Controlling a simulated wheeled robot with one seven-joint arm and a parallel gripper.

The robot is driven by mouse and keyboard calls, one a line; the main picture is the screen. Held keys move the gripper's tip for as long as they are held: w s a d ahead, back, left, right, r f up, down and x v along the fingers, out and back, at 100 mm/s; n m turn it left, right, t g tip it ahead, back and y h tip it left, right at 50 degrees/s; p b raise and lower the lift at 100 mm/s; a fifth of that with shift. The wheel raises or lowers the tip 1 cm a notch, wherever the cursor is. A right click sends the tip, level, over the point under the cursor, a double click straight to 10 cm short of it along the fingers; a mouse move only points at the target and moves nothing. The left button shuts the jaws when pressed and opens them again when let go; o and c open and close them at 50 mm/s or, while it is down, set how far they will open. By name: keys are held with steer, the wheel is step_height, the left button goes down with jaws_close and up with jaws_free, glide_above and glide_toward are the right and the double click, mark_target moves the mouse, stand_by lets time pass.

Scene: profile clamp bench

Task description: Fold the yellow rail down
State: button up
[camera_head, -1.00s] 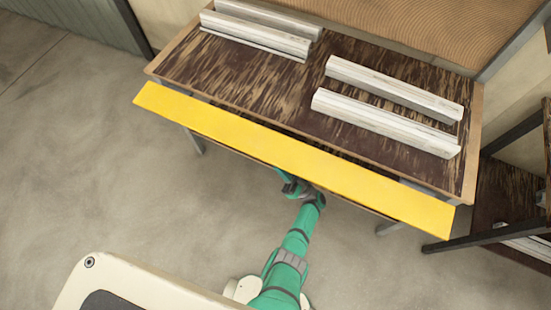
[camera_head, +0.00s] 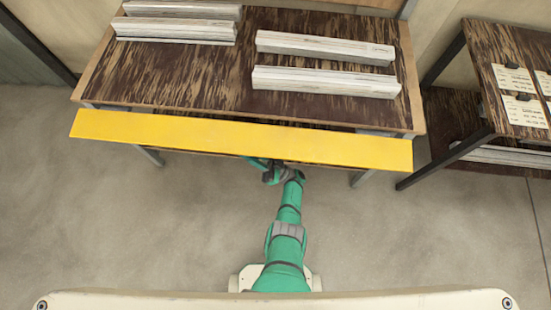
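The yellow rail (camera_head: 240,139) is a long flat bar along the front edge of the bench (camera_head: 190,85). Its broad yellow face shows from above, and it spans nearly the bench's whole width. My gripper (camera_head: 262,164) is at the end of my green arm, at the lower edge of the rail near its middle. The rail hides part of the gripper and its fingertips, so I cannot tell whether it touches the rail or is open.
Several pale metal profiles (camera_head: 325,82) lie on the dark wood bench top. To the right stands a second, dark-framed table (camera_head: 490,80) with white labelled cards (camera_head: 522,110). The grey floor (camera_head: 150,230) before the bench is clear.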

steer(key=s+d, duration=0.2)
steer(key=d, duration=0.7)
steer(key=shift+s+d, duration=0.3)
steer(key=shift+s, duration=0.05)
stand_by(0.9)
steer(key=shift+d, duration=0.1)
stand_by(0.7)
